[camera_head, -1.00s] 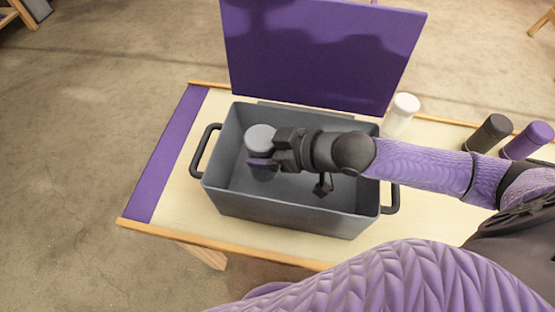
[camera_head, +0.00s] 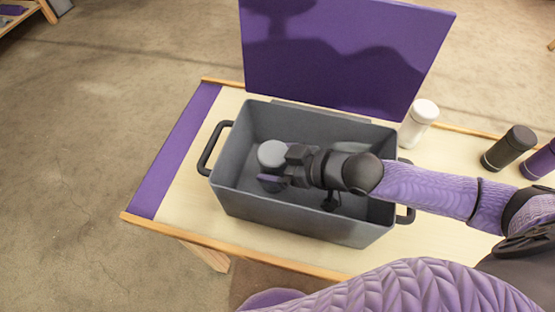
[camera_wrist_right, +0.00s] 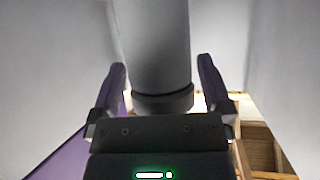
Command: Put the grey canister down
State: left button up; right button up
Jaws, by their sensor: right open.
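The grey canister (camera_head: 272,154) stands inside the grey box (camera_head: 300,217), toward its left end. My right gripper (camera_head: 272,180) reaches into the box from the right and is open around the canister. In the right wrist view the canister (camera_wrist_right: 158,45) is between the two spread fingers of the right gripper (camera_wrist_right: 162,80), with a gap on each side. The canister's lower part is hidden by the gripper and the box wall in the head view. I cannot tell there whether its base touches the box floor. My left gripper is not in view.
The box has its purple lid (camera_head: 340,50) raised behind it and a dark handle (camera_head: 213,148) at the left. A white canister (camera_head: 417,125), a black canister (camera_head: 508,149) and a purple canister (camera_head: 541,160) stand right of the box. The table's left end is clear.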

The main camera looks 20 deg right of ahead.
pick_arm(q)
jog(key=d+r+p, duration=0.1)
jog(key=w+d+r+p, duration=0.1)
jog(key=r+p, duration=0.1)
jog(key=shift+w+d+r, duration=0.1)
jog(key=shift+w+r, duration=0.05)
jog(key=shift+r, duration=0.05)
pick_arm(e)
jog(key=v, duration=0.7)
jog(key=shift+s, duration=0.15)
jog(key=shift+d+r, duration=0.1)
jog(key=shift+r, duration=0.05)
